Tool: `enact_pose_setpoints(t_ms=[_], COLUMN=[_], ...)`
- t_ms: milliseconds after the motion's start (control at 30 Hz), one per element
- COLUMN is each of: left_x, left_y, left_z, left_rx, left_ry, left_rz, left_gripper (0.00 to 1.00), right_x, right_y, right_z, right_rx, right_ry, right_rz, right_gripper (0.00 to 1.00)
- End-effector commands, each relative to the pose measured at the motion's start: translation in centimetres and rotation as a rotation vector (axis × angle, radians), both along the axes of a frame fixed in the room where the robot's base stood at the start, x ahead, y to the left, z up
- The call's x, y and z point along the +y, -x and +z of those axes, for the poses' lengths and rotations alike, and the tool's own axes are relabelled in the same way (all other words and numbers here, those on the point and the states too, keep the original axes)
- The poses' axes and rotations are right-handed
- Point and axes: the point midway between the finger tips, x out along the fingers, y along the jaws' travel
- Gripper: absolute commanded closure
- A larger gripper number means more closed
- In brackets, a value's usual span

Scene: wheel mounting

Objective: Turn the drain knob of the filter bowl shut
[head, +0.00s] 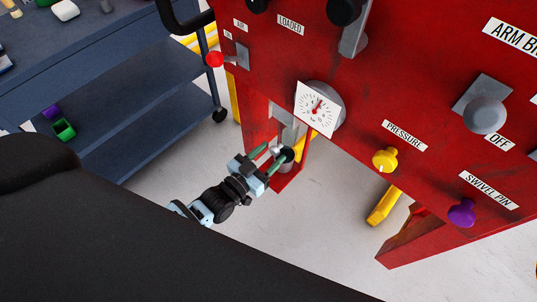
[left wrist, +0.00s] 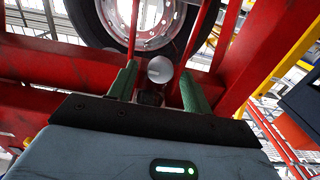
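My left gripper (head: 273,153) is below the gauge on the red machine, its two green fingers apart. In the head view a small dark, rounded part with a pale rim (head: 286,153) is at the fingertips, under a grey housing (head: 290,130); it looks like the filter bowl with its drain knob. In the left wrist view the open fingers (left wrist: 158,70) stand either side of a round silvery part (left wrist: 160,69). I cannot tell whether they touch it, nor how the knob is turned. My right gripper is not in view.
The red panel (head: 400,90) carries a pressure gauge (head: 316,108), a yellow pressure knob (head: 384,159) and a purple swivel-pin knob (head: 462,212). Red frame bars and a wheel (left wrist: 150,20) surround the gripper in the wrist view. A blue shelf cart (head: 150,110) stands at left.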

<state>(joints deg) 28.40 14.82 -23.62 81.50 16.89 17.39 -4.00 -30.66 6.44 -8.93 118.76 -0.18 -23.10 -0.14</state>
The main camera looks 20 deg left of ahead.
Motion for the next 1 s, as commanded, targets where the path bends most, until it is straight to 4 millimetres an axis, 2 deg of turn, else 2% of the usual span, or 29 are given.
enact_pose_setpoints(t_ms=[33, 300, 333, 667, 1000], left_x=[-0.01, 0.00, 0.00, 0.01, 0.07], left_y=[0.01, 0.02, 0.02, 0.03, -0.01], left_z=[0.01, 0.01, 0.01, 0.01, -0.01], left_rx=[0.000, 0.000, 0.000, 0.018, 0.101], left_ry=[0.000, 0.000, 0.000, 0.051, 0.280], left_rz=[0.000, 0.000, 0.000, 0.000, -0.001], left_gripper=[0.57, 0.92, 0.94, 0.94, 0.94], right_x=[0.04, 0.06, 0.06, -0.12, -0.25], right_y=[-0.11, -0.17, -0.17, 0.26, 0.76], right_z=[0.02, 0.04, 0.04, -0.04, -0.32], right_rx=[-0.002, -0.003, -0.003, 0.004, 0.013], right_ry=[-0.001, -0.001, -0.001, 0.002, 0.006], right_rz=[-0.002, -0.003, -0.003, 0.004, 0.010], right_gripper=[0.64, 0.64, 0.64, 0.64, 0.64])
